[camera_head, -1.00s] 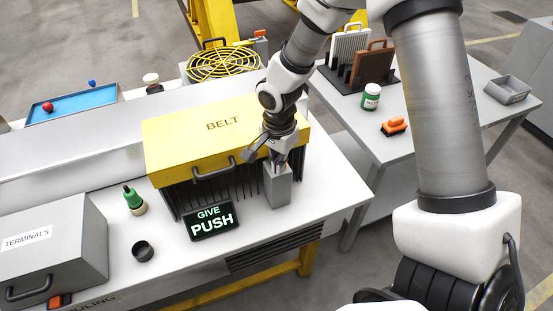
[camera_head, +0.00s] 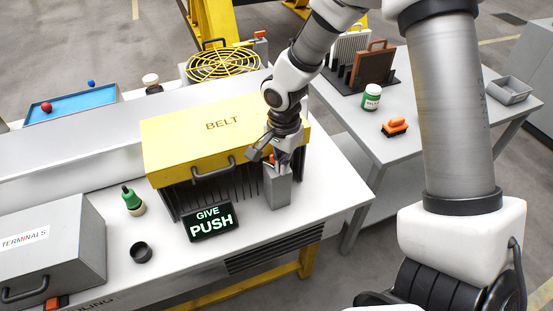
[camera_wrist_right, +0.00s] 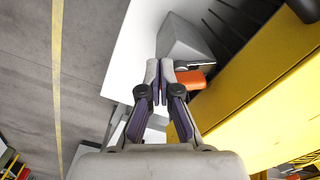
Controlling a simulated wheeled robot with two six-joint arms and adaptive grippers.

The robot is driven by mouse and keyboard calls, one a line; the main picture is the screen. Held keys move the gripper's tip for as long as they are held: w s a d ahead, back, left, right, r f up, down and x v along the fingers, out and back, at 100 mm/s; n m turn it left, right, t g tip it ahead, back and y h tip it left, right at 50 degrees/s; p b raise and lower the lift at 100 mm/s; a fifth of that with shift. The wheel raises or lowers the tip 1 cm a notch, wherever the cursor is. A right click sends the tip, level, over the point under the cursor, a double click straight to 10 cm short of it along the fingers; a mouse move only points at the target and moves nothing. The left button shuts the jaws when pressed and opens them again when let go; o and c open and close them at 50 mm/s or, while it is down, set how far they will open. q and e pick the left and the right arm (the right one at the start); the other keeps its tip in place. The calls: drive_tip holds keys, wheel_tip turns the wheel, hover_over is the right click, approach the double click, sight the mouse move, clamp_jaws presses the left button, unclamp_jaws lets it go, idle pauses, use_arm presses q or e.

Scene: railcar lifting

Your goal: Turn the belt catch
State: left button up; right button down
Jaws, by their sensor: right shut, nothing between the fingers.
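The belt catch is a grey post (camera_head: 278,188) with an orange lever, at the right front corner of the yellow BELT cover (camera_head: 180,140). In the right wrist view the grey block (camera_wrist_right: 182,42) and the orange lever (camera_wrist_right: 190,81) show just ahead and to the right of the fingers. My right gripper (camera_wrist_right: 161,84) is shut and empty, its fingertips close beside the lever; I cannot tell whether they touch it. In the head view my right gripper (camera_head: 279,155) is over the top of the post and partly hides the lever. My left gripper is not in view.
A GIVE PUSH display (camera_head: 211,222) stands left of the post. A green bottle (camera_head: 132,201), a dark ring (camera_head: 141,252) and a grey TERMINALS box (camera_head: 60,245) are farther left. A side table (camera_head: 440,115) holds a jar and an orange-handled brush. The bench's right front corner is clear.

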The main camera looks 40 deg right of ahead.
drive_tip(key=shift+d, duration=0.2)
drive_tip(key=shift+d+b, duration=0.2)
drive_tip(key=shift+b, duration=0.15)
drive_tip(key=shift+d, duration=0.3)
idle(0.3)
wheel_tip(320, 180, up, 8)
drive_tip(key=s+p, duration=0.1)
drive_tip(key=p, duration=0.3)
drive_tip(key=shift+s+a+p, duration=0.15)
drive_tip(key=shift+s+p, duration=0.15)
drive_tip(key=shift+s, duration=0.1)
